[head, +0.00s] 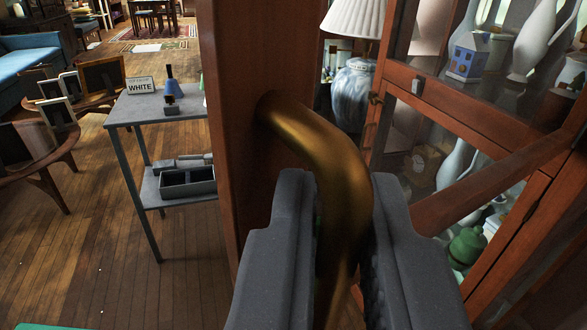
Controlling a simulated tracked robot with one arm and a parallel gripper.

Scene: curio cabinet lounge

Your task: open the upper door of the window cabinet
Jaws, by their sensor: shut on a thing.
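A thick curved brass handle (322,148) sticks out from a reddish-brown upright wooden door stile (240,130) in the middle of the view. My gripper (341,190) is shut around the lower part of this handle, with one dark grey finger on each side. The handle's lower end is hidden between the fingers. To the right of the stile is a wood-framed glass cabinet front (445,120) with pale vases and other curios behind it. I cannot tell from this close view how far the held door stands from its frame.
A grey two-shelf side table (160,108) stands left of the stile, with a small WHITE sign (140,87) and a blue bottle (170,85). A round wooden table (30,140) with frames is further left. A lamp (355,85) shows behind.

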